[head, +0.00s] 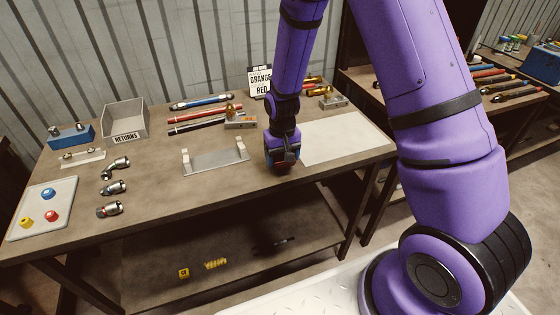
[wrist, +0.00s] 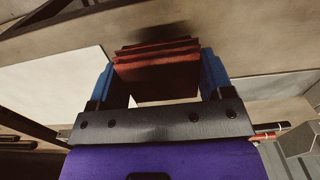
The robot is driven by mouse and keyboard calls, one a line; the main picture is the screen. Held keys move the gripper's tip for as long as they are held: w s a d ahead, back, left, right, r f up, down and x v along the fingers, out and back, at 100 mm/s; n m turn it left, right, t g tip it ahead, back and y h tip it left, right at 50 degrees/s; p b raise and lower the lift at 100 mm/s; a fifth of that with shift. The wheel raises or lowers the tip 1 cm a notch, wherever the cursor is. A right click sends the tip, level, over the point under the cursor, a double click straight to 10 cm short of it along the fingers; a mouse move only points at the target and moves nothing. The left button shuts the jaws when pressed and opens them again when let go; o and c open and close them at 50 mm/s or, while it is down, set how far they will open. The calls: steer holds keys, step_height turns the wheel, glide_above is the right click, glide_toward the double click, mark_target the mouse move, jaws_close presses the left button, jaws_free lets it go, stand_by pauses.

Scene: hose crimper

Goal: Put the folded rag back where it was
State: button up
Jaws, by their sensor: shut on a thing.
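The folded rag (wrist: 155,62) is red-brown with several layers in the wrist view. It sits between the two blue fingers of my gripper (wrist: 160,72), which is shut on it. In the head view my gripper (head: 283,160) points down over the front part of the workbench (head: 225,175), between the grey cradle and the pale mat. The rag is mostly hidden there by the gripper, and I cannot tell whether it touches the bench.
A grey cradle (head: 215,158) with two uprights stands left of my gripper. The pale mat (head: 345,137) at the right is bare.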

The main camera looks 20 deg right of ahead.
mark_target(280, 161)
steer(key=shift+w+f, duration=0.1)
steer(key=shift+w, duration=0.8)
steer(key=shift+w+f, duration=0.1)
steer(key=shift+f, duration=1.65)
steer(key=shift+f, duration=0.15)
steer(key=o, duration=1)
steer(key=shift+c, duration=0.2)
step_height(280, 161, up, 12)
steer(key=shift+r, duration=0.2)
